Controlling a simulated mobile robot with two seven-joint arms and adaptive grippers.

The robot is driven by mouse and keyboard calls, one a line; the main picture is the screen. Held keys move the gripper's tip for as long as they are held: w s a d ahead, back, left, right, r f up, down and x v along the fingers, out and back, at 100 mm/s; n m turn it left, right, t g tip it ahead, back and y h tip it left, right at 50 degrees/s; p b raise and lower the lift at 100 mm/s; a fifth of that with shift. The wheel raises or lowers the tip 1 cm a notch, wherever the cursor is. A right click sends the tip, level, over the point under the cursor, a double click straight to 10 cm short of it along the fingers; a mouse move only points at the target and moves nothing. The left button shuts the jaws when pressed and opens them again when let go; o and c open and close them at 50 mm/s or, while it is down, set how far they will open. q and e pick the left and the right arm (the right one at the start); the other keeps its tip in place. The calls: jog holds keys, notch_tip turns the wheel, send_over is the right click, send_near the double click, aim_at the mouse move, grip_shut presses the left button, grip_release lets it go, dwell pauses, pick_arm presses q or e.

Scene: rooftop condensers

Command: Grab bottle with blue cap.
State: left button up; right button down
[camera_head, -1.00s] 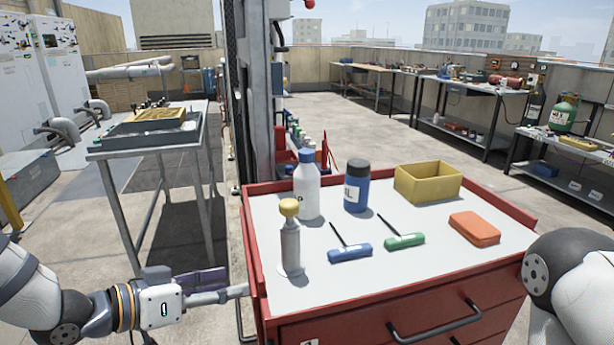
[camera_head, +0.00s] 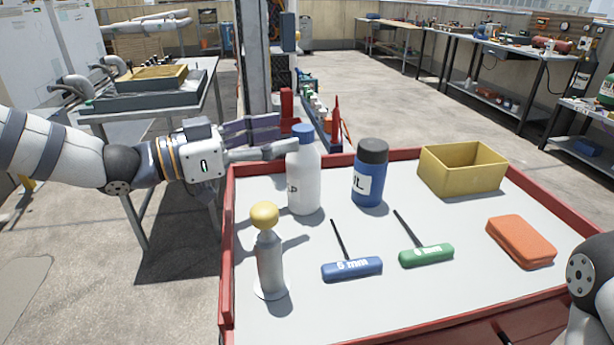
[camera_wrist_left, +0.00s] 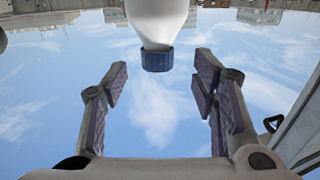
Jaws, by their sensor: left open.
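The white bottle with a blue cap (camera_head: 303,180) stands upright on the red cart's pale top, near its far left. My left gripper (camera_head: 283,137) is open and comes in from the left at the height of the bottle's cap and shoulder. One finger overlaps the bottle's edge in the head view; I cannot tell if they touch. In the left wrist view the bottle (camera_wrist_left: 160,18) appears upside down, its blue cap just ahead of and centred between the spread fingertips (camera_wrist_left: 162,78). Nothing is between the pads. My right arm shows at the right edge, its gripper out of view.
On the cart (camera_head: 455,309) also stand a blue bottle with a dark cap (camera_head: 368,180), a yellow-topped bottle (camera_head: 269,262), a yellow bin (camera_head: 462,168), blue (camera_head: 351,269) and green (camera_head: 426,255) hex keys, and an orange case (camera_head: 521,241). A metal table (camera_head: 205,85) is behind my left arm.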

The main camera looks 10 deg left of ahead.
aim_at(305, 127)
pick_arm(q)
jog(key=x, duration=0.4)
jog(key=shift+w+d+f+b, duration=0.1)
jog(key=shift+d+b, duration=0.25)
jog(key=shift+w+d, duration=0.2)
jog(key=shift+d, duration=0.1)
jog(key=shift+r, duration=0.2)
grip_shut()
pick_arm(e)
jog(key=shift+s+f, duration=0.35)
jog(key=shift+f, duration=0.1)
